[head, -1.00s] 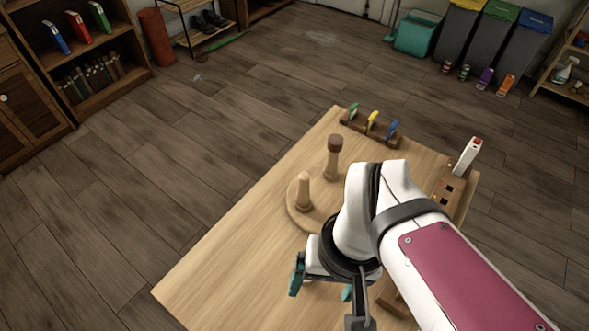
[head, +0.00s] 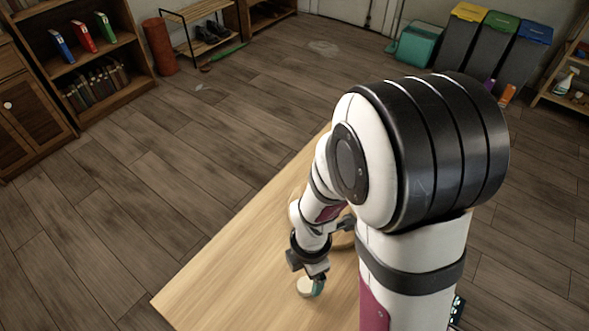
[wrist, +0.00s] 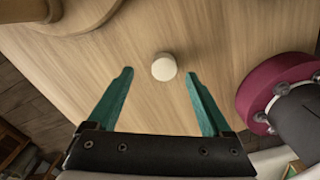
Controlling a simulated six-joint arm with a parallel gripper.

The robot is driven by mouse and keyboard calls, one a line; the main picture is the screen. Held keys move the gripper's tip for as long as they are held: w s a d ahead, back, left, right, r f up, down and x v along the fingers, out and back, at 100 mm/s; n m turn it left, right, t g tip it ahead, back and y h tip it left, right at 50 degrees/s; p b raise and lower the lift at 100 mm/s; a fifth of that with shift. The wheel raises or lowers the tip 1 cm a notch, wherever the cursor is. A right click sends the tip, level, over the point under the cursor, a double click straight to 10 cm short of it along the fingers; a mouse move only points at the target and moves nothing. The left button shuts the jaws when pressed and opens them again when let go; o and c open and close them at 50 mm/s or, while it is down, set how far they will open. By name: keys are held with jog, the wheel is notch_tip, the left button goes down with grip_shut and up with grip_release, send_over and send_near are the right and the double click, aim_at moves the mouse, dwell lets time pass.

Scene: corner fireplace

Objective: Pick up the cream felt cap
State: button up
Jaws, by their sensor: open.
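The cream felt cap (wrist: 164,67) is a small, pale round piece on the wooden table. In the wrist view it lies just about level with my fingertips, between their lines and nearer the right one. In the head view the cap (head: 304,287) shows under my gripper, beside a teal finger. My gripper (wrist: 159,75) is open, with its two teal fingers spread and nothing between them but the cap near the tips. I see no finger touching the cap. The exact height of the fingertips above the table is unclear.
The wooden table (head: 230,265) is bare to the left of the cap. A round wooden base (wrist: 85,18) lies at the upper left of the wrist view. My arm hides most of the table's right side and back in the head view.

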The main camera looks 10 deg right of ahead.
aim_at(308, 284)
jog(key=f, duration=0.5)
jog(key=shift+s, duration=0.35)
jog(key=shift+r, duration=0.1)
jog(key=c, duration=1.2)
jog(key=r, duration=0.9)
jog(key=shift+w+r, duration=0.2)
jog(key=shift+w, duration=0.05)
jog(key=w+d+r+m, duration=0.2)
jog(key=w+r, duration=1.1)
jog(key=w, duration=0.3)
jog(key=shift+w+d+r+m, duration=0.3)
jog(key=shift+w+d, duration=0.05)
